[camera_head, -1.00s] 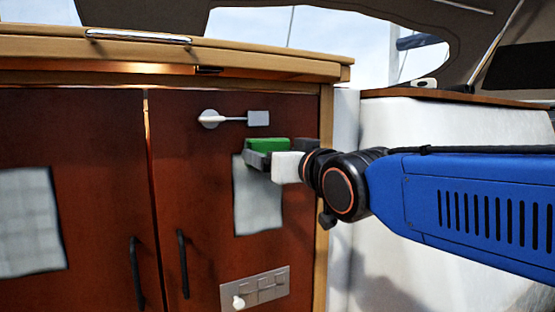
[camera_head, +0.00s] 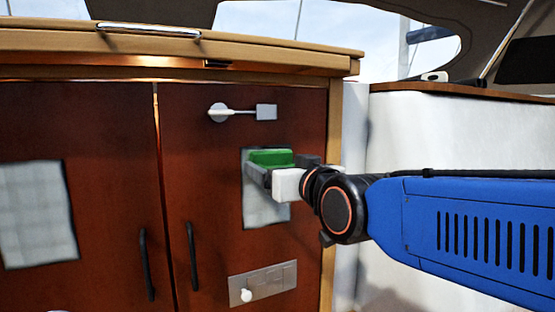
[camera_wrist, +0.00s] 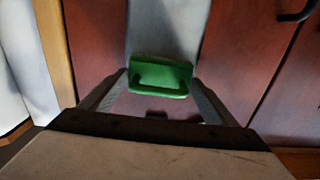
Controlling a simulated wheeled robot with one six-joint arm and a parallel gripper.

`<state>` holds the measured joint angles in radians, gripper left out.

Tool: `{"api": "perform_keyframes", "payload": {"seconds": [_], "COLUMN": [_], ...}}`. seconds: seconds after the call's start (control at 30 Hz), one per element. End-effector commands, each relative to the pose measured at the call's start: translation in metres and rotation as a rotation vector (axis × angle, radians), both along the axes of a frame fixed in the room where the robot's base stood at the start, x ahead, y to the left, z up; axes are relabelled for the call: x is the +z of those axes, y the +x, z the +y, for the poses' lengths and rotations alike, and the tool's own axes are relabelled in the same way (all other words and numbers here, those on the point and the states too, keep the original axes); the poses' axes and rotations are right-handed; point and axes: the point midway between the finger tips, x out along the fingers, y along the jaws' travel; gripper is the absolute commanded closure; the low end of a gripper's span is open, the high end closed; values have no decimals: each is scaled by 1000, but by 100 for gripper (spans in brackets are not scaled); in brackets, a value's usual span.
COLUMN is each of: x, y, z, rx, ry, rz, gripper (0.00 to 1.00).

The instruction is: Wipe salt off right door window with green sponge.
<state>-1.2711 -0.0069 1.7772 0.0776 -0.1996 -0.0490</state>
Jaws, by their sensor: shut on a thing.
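The green sponge (camera_head: 271,158) is held in my gripper (camera_head: 268,172), in front of the upper part of the right door window (camera_head: 262,211). The window is a pale grey panel in the reddish-brown right door (camera_head: 212,175); the sponge and gripper cover part of it. In the wrist view the sponge (camera_wrist: 160,77) sits between the two fingertips of my gripper (camera_wrist: 160,84), with the pale window (camera_wrist: 165,30) behind it. I cannot tell whether the sponge touches the glass. Salt cannot be made out clearly.
A lamp-like grey fitting (camera_head: 243,112) is above the window and a switch plate with a white knob (camera_head: 262,283) below it. Black handles (camera_head: 192,255) stand left of the window. The left door has another pale window (camera_head: 37,213). A white wall (camera_head: 440,130) is at right.

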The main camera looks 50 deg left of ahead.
Motion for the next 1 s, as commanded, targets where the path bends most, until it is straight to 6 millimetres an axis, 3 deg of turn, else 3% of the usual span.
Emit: {"api": "perform_keyframes", "payload": {"seconds": [1.0], "x": [-49], "y": [1], "z": [3], "rx": [0], "ry": [-3], "rz": [1], "gripper": [53]}}
